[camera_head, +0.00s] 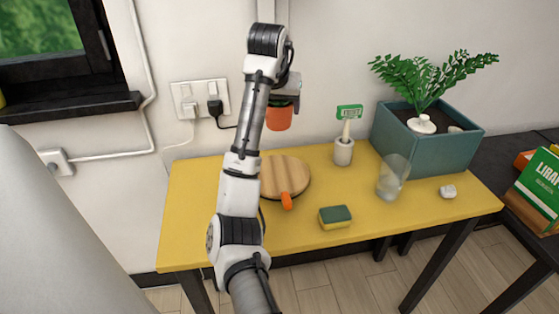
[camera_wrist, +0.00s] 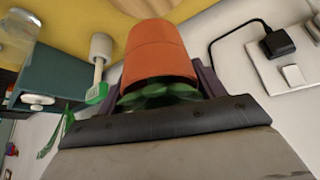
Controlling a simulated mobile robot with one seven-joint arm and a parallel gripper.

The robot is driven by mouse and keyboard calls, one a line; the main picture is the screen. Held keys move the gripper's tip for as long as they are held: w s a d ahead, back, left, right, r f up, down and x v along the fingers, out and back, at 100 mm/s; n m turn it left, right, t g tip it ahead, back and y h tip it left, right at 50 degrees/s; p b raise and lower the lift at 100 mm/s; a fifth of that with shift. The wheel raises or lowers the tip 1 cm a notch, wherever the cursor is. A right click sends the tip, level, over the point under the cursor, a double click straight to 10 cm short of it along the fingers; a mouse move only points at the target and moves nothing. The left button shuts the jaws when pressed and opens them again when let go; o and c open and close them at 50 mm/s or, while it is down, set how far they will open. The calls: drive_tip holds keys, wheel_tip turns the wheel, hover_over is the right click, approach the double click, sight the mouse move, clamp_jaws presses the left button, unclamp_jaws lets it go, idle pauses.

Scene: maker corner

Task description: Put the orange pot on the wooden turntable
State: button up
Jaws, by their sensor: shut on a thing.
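The orange pot (camera_head: 279,119) hangs in the air against the wall, upright, with a dark green plant at its top. My gripper (camera_head: 284,98) is shut on it near the rim. In the wrist view the pot (camera_wrist: 160,50) sits between the two dark fingers, with green leaves near the palm. The round wooden turntable (camera_head: 288,174) lies on the yellow table, below the pot in the head view and clearly apart from it. My arm hides its left part. Its visible top is bare.
On the yellow table (camera_head: 190,215) stand a small pot with a green sign (camera_head: 344,152), a clear glass (camera_head: 393,177), a teal planter (camera_head: 440,150) and a sponge (camera_head: 335,217). A small orange piece (camera_head: 286,201) is at the turntable's front edge. Sockets with a black plug (camera_head: 215,107) are on the wall.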

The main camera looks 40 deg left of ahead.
wheel_tip(320, 180, down, 16)
drive_tip(key=shift+p, duration=0.65)
drive_tip(key=shift+f, duration=0.15)
drive_tip(key=o, duration=1.2)
